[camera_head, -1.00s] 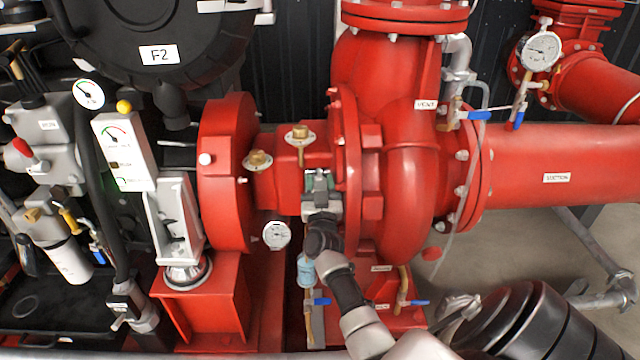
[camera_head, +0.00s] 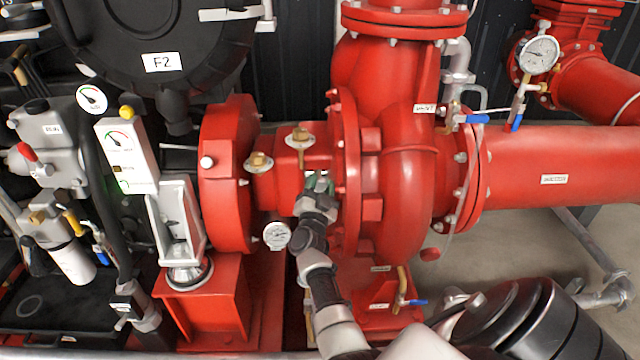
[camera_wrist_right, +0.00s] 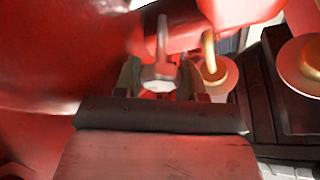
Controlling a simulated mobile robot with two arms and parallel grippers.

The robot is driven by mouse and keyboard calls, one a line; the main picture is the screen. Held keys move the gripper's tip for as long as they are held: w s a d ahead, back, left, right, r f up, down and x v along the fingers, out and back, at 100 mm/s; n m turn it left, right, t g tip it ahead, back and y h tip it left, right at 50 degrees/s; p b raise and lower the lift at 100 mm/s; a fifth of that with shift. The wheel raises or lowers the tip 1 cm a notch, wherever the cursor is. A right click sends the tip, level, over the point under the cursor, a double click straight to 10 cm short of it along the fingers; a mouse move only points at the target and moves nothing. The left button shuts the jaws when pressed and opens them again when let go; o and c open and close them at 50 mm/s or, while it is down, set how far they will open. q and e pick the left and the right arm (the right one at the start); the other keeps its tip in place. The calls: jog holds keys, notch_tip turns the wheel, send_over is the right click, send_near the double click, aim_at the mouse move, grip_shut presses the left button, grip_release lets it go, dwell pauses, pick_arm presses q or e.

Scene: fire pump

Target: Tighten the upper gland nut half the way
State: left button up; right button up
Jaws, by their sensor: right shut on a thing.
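My right gripper (camera_head: 318,183) reaches up from below to the gap in the red pump housing, between the bearing frame and the round casing. In the right wrist view, a grey metal nut (camera_wrist_right: 158,77) on a pale stud sits between the fingertips of the right gripper (camera_wrist_right: 160,84), and the jaws are shut on it. I take it for the upper gland nut. The gripper and wrist hide it in the head view. The lower gland nut does not show clearly. My left gripper is not in view.
Two brass caps (camera_head: 258,162) (camera_head: 299,138) stand on the red bearing frame close left of the gripper. The red pump casing (camera_head: 405,190) stands close on the right. A small gauge (camera_head: 276,235) sits just left of my wrist.

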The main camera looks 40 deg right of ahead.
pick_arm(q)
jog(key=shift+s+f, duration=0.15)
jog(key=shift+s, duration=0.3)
pick_arm(e)
jog(key=shift+m, duration=0.7)
jog(key=shift+g, duration=0.4)
jog(key=o, duration=0.9)
